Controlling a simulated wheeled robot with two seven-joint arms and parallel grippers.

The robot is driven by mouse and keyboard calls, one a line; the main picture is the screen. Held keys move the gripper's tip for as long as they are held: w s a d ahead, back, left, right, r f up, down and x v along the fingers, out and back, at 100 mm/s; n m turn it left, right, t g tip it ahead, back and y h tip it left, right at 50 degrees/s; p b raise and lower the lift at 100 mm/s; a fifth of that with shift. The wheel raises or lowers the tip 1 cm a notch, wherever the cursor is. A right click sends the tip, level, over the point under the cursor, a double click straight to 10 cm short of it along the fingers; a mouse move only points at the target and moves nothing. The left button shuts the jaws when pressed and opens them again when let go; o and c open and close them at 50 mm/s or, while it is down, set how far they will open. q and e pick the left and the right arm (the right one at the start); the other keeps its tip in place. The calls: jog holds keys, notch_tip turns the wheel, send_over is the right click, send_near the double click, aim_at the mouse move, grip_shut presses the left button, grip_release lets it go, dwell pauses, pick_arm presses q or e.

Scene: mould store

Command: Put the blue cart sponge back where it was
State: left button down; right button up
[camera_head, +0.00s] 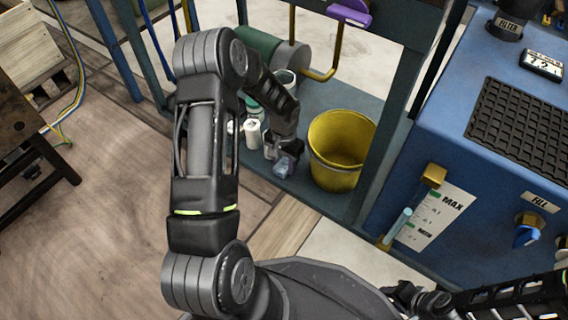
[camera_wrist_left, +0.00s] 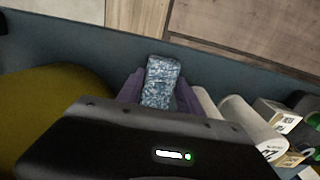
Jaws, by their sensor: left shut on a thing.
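The blue cart sponge (camera_wrist_left: 161,82) is a mottled blue-grey block between the purple fingers of my left gripper in the left wrist view. My left gripper (camera_head: 285,164) is shut on it, low at the front edge of the cart's lower shelf (camera_head: 312,100). In the head view the sponge (camera_head: 283,168) shows only as a small pale-blue patch at the fingertips. Whether it touches the shelf, I cannot tell. My right arm shows at the lower right of the head view; the state of its gripper (camera_head: 405,296) is unclear.
A yellow bucket (camera_head: 341,150) stands on the shelf just right of my left gripper. White bottles (camera_head: 252,133) and small boxes (camera_wrist_left: 276,114) stand close on the other side. A blue machine (camera_head: 470,170) fills the right. Open floor (camera_head: 100,220) lies to the left.

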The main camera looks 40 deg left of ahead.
aim_at(284, 165)
pick_arm(q)
jog(key=shift+f, duration=0.15)
jog(key=c, duration=1.1)
grip_release()
jog(key=shift+o, duration=0.2)
notch_tip(284, 165, up, 12)
jog(key=p, duration=0.5)
